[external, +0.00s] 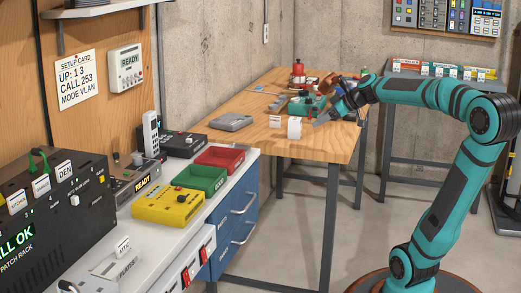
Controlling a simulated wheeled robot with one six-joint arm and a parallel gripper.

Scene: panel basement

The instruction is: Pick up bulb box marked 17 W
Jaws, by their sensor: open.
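Two small white boxes stand on the wooden table: a smaller white box (275,121) and, to its right, a larger white box (294,128) near the table's front edge. Their markings are too small to read, so I cannot tell whether either is the bulb box marked 17 W. My gripper (321,120) is open, just right of the larger white box and low over the table. It appears empty; a gap to the box is hard to judge from this angle.
A teal item (308,104) and a red object (298,73) stand behind the white boxes. A grey device (231,122) lies to their left. Colored labelled boxes (446,70) line the back-right shelf. Bare wood (250,146) lies at the table's front left.

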